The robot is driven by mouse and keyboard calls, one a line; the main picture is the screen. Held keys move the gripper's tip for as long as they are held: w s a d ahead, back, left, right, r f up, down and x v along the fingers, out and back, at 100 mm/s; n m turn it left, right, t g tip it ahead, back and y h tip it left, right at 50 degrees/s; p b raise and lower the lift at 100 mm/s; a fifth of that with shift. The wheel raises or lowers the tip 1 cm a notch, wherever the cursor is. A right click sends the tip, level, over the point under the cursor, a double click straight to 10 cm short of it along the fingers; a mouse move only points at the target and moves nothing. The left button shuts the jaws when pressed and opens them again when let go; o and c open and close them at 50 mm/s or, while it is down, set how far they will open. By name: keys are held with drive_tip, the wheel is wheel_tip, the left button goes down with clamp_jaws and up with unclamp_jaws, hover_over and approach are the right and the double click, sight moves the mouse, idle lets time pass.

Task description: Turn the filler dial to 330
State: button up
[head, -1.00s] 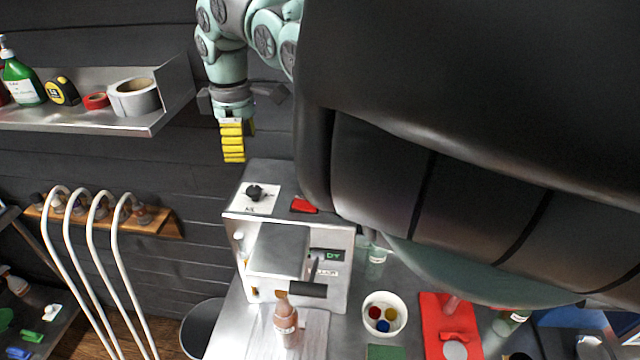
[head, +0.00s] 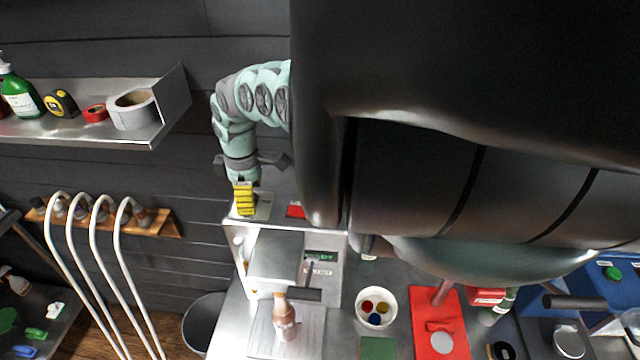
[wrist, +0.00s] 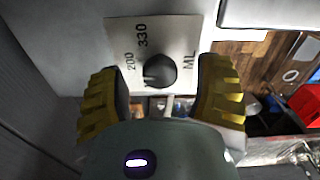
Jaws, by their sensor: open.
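The filler (head: 338,285) is a metal machine on the bench, with a dial plate on its top. In the wrist view the black dial knob (wrist: 160,71) sits on a pale plate (wrist: 190,32) marked 200, 330 and ML. A small light mark on the knob's left side appears to face the 200 side. My gripper (wrist: 160,92) is open, its yellow ribbed fingers on either side of the knob, with gaps visible. In the head view my gripper (head: 244,198) is over the dial plate and hides the knob. I cannot tell its exact height above the plate.
A red piece (head: 296,211) lies on the filler's top, right of the dial. A bowl (head: 361,300) and red mat (head: 425,345) lie to the right. A metal shelf (head: 150,130) is on the left wall.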

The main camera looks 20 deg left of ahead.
drive_tip(key=shift+f, duration=0.25)
drive_tip(key=shift+c, duration=0.3)
clamp_jaws()
